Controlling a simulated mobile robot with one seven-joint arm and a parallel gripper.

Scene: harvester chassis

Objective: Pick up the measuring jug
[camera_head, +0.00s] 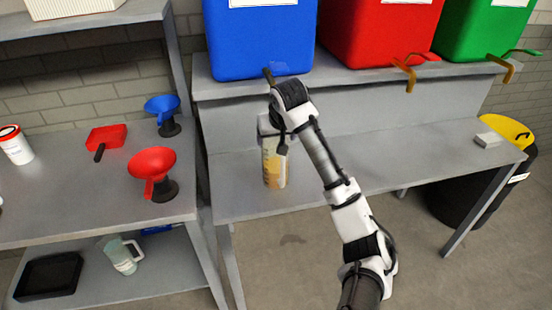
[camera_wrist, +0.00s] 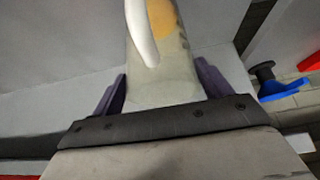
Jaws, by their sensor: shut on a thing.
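The measuring jug (camera_head: 274,167) is a pale, translucent vessel with yellow-orange markings. It is upright at the left part of the grey bench below the blue bin. I cannot tell whether its base touches the bench. My gripper (camera_head: 270,127) is at its upper part, partly hidden behind my arm. In the wrist view the jug (camera_wrist: 165,75) lies between the two purple fingers of my gripper (camera_wrist: 161,88), with its white handle and an orange patch showing. My gripper is shut on the jug.
Blue (camera_head: 260,42), red (camera_head: 378,30) and green (camera_head: 485,30) bins stand on the raised ledge behind. The left table holds a red funnel (camera_head: 152,162) and a blue funnel (camera_head: 162,105). The bench's middle is clear.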

